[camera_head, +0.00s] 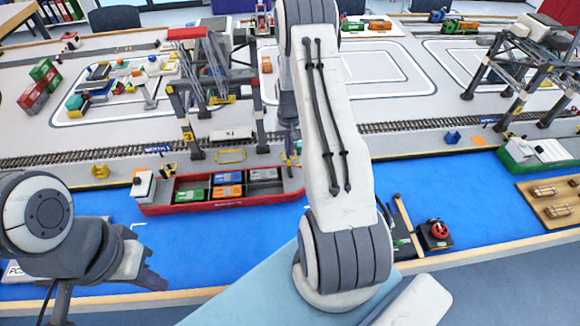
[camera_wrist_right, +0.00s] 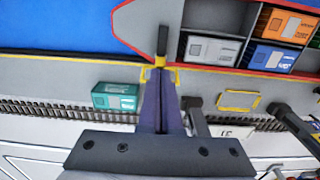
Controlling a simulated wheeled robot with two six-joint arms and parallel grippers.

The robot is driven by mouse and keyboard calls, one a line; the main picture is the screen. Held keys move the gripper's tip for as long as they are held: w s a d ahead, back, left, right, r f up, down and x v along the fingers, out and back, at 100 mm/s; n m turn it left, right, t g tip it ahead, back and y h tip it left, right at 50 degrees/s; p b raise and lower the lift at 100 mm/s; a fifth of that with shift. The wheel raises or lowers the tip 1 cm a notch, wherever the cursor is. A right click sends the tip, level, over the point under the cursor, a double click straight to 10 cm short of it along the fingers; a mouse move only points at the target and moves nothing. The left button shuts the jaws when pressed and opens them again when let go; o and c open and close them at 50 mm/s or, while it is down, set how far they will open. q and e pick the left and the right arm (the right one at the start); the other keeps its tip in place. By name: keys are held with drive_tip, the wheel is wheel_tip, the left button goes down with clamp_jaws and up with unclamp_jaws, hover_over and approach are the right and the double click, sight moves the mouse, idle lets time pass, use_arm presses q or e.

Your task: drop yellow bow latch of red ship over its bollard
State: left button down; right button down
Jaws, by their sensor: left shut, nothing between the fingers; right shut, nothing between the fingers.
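The red ship (camera_head: 220,203) floats along the quay with several containers in its hold. Its bow is behind my right arm in the head view but shows in the right wrist view (camera_wrist_right: 205,15). There, the dark bow latch (camera_wrist_right: 162,40) extends from the deck across the quay edge, with yellow at its end. My left gripper (camera_head: 145,276) is shut and empty, low at the left.
Another yellow bollard (camera_head: 100,171) stands on the quay at left. A gantry crane (camera_head: 215,85) straddles the rails behind the ship. A green container (camera_wrist_right: 116,96) is by the rails in the wrist view. A green ship (camera_head: 540,153) lies at right. Open blue water (camera_head: 240,235) is in front.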

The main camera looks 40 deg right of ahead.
drive_tip(key=shift+w+d, duration=0.15)
drive_tip(key=shift+w, duration=0.1)
drive_tip(key=w+d+r+p, duration=0.3)
drive_tip(key=w+r, duration=0.2)
drive_tip(key=r, duration=0.3)
drive_tip(key=shift+w+d, duration=0.2)
drive_tip(key=shift+w, duration=0.05)
idle(1.1)
idle(1.2)
